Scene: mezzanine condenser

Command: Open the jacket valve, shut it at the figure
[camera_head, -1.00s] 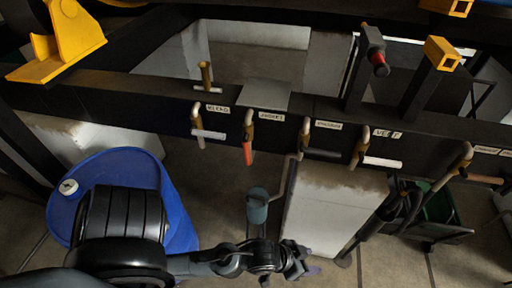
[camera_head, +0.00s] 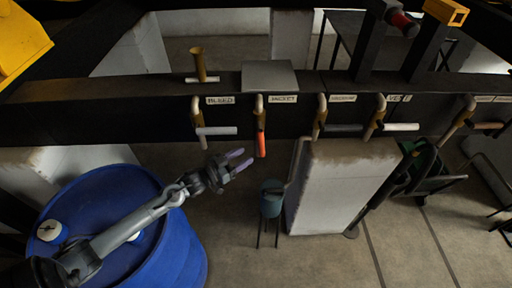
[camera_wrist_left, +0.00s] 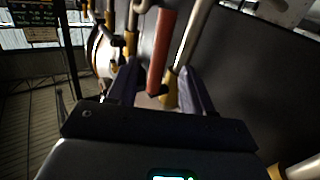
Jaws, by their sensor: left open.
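The jacket valve is under the label "JACKET" (camera_head: 283,99) on the dark beam. Its red handle (camera_head: 262,145) hangs straight down from a brass-coloured body. My left gripper (camera_head: 240,160) is open, its purple fingers just left of and slightly below the red handle, pointing towards it. In the left wrist view the red handle (camera_wrist_left: 161,52) stands between the two open fingers (camera_wrist_left: 160,85), ahead of them; I cannot tell whether it touches either. A dark display with small green characters (camera_wrist_left: 34,14) is at the upper left there, too small to read. My right gripper is not in view.
The bleed valve's white handle (camera_head: 217,131) points sideways close above my left gripper. Other valves with dark (camera_head: 343,127) and white (camera_head: 401,127) handles line the beam to the right. A blue drum (camera_head: 185,262) stands below my left arm. A white block (camera_head: 335,190) is at lower right.

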